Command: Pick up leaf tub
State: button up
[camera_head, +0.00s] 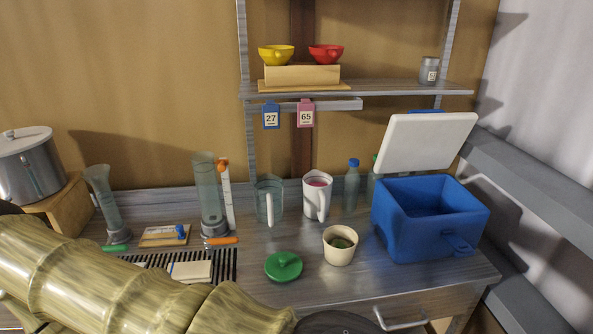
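The leaf tub (339,255) is a small cream, round, open-topped tub with dark green content inside. It stands upright on the grey bench, left of the blue cool box. A round green lid with a knob (284,266) lies on the bench just left of the tub, apart from it. My arm crosses the lower left of the view, in front of the bench. My gripper is not in view, so its state does not show. Nothing is seen touching the tub.
The blue box (410,235) with its white lid raised stands close right of the tub. Behind it are a white jug (317,197), a clear jug (268,203) and a blue-capped bottle (352,187). A black slatted rack (215,265) lies left.

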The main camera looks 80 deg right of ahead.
aim_at(340, 242)
jog(key=u, duration=0.05)
jog(key=k, duration=0.85)
jog(key=z, duration=1.35)
